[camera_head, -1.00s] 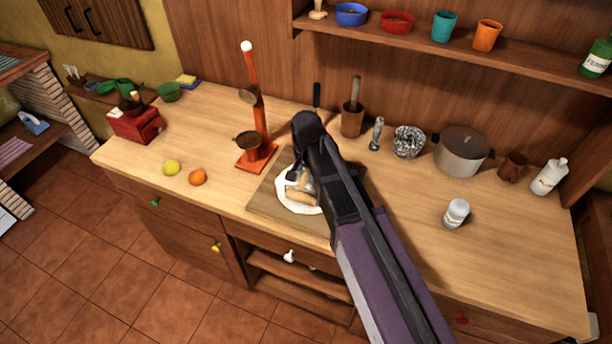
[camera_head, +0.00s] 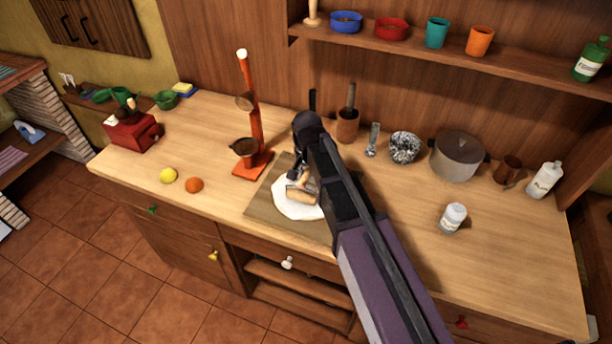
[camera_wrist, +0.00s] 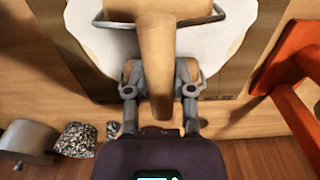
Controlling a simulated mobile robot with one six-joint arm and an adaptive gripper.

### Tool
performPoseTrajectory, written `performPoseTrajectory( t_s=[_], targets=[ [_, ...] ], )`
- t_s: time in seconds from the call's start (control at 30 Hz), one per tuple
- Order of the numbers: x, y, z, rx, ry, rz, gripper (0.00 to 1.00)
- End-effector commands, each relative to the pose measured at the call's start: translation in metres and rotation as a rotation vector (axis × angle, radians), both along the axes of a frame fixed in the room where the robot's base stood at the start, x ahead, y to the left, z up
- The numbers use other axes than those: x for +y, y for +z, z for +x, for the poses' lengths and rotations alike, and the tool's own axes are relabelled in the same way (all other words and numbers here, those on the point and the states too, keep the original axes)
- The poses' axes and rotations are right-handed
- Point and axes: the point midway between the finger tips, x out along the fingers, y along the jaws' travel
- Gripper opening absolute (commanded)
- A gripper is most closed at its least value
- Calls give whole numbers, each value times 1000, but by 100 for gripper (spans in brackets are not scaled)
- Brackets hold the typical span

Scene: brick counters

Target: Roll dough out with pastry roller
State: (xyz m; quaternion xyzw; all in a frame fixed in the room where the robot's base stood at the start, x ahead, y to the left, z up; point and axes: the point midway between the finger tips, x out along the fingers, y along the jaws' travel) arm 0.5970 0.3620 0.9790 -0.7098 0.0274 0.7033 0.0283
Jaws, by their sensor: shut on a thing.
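The pastry roller has a wooden handle (camera_wrist: 158,65) and a metal bracket. It lies over the dough, and its wooden part also shows in the head view (camera_head: 301,196). The dough (camera_wrist: 225,40) is a flat white round on the board, and its pale edge shows around the roller in the head view (camera_head: 292,211). My gripper (camera_wrist: 160,88) is shut on the roller's handle, with one finger on each side. In the head view my gripper (camera_head: 298,177) is low over the board and partly hidden by my arm.
The wooden board (camera_head: 262,206) lies on the counter. An orange-red press (camera_head: 254,125) stands close to its left. A wooden mortar (camera_head: 347,125), speckled bowl (camera_head: 405,148) and pot (camera_head: 456,156) stand behind. A lemon (camera_head: 168,176) and an orange (camera_head: 194,185) lie left.

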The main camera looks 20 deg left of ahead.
Motion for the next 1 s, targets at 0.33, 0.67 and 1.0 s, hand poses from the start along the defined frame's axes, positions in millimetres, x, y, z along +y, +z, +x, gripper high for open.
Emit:
performPoseTrajectory(
  t_s=[0.33, 0.67, 1.0],
  targets=[
    [-4, -1, 21, 1, -2, -7, 0],
    [-5, 0, 23, 1, -2, -7, 0],
    [-4, 11, 23, 1, -1, -5, 0]
  ],
)
